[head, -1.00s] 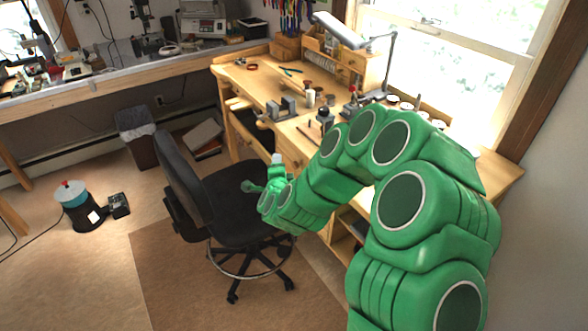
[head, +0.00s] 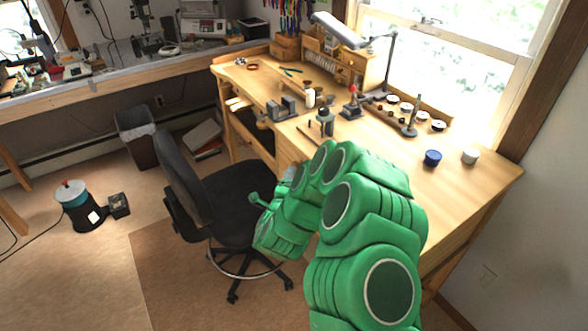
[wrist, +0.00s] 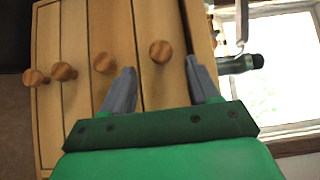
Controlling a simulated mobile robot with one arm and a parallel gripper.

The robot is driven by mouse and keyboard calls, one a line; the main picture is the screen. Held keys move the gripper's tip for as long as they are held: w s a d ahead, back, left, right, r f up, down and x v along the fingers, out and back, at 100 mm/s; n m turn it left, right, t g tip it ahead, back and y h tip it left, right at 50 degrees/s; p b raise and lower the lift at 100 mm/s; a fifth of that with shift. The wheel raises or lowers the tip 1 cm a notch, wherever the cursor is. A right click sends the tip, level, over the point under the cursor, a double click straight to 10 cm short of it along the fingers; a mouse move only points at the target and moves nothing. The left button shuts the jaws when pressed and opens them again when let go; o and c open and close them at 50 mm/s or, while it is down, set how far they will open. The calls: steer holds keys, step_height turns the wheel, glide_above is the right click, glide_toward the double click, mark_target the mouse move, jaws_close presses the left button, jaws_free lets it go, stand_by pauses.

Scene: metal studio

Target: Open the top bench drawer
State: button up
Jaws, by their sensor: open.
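The wooden bench (head: 455,190) stands at the right in the head view. Its drawer fronts are mostly behind my arm there. The wrist view shows them sideways, as a row of wooden fronts with round knobs. The top bench drawer (wrist: 175,88) is the rightmost front with a knob and looks shut. Its round wooden knob (wrist: 160,51) appears between my fingertips, slightly beyond them. My gripper (wrist: 160,73) is open and empty, facing the fronts. Whether a finger touches the wood I cannot tell.
A black swivel chair (head: 235,205) stands left of my arm, close to the bench. The bench top holds small tools, a blue cup (head: 432,158) and a lamp (head: 340,32). A lower drawer's knob (wrist: 105,63) is beside the left finger.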

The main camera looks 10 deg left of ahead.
steer(key=shift+w, duration=2.95)
jaws_close()
